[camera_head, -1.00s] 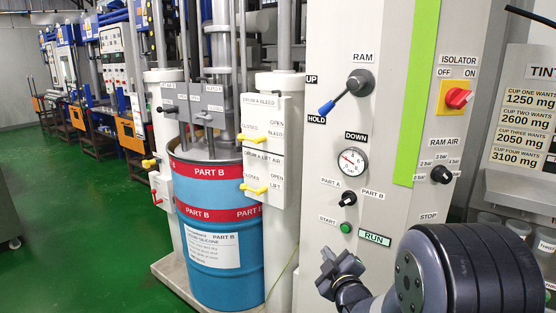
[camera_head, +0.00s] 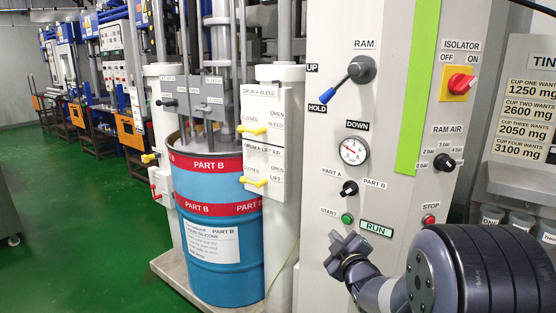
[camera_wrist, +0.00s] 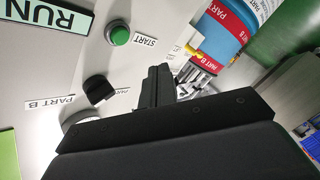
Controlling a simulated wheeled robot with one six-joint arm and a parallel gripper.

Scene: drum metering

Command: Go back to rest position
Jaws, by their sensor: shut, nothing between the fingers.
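My gripper (camera_head: 345,248) is in front of the lower part of the grey control panel (camera_head: 320,160), left of and below the RUN sign (camera_head: 376,229). Its fingers (camera_wrist: 157,85) are together and hold nothing in the wrist view. They appear apart from the panel. The green START button (camera_head: 347,218) is just above the gripper in the head view, and it also shows in the wrist view (camera_wrist: 119,36). The black PART A / PART B selector (camera_head: 349,188) is above that. My forearm fills the lower right of the head view.
A blue PART B drum (camera_head: 218,255) with red bands stands at left. Yellow-handled valves (camera_head: 253,181) are beside it. The panel carries a blue-tipped RAM lever (camera_head: 345,88), a gauge (camera_head: 354,150), a red isolator (camera_head: 460,83) and a red STOP button (camera_head: 430,219). Green floor (camera_head: 90,220) lies open at left.

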